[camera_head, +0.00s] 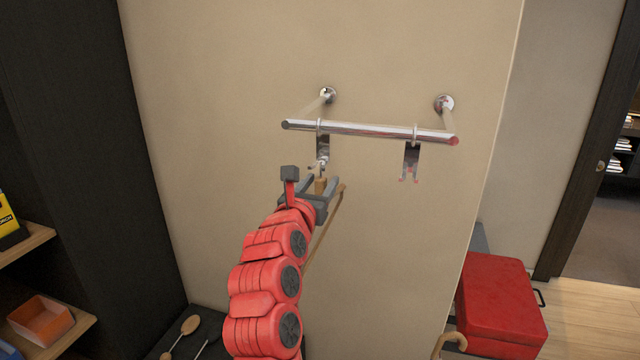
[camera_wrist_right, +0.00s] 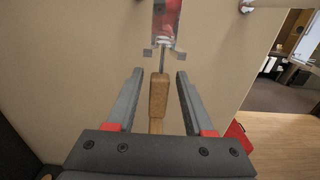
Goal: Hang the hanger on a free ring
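A chrome rail (camera_head: 365,130) on the wall carries two rings with metal plates, a left one (camera_head: 323,148) and a right one (camera_head: 411,157). A wooden hanger (camera_head: 331,212) hangs upright below the left plate, partly hidden by my right gripper. In the wrist view the hanger's wooden end (camera_wrist_right: 158,97) stands between the fingers, its thin metal stem reaching up to the plate (camera_wrist_right: 166,22). I cannot tell whether they are hooked together. My right gripper (camera_head: 317,182) is open around the hanger, with gaps on both sides. The right plate looks empty. My left gripper is not in view.
A red box (camera_head: 502,305) stands at the lower right, with a curved wooden handle (camera_head: 449,342) beside it. Shelves with an orange tray (camera_head: 41,319) are at the left. Brushes (camera_head: 188,328) lie low near the wall. The wall around the rail is clear.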

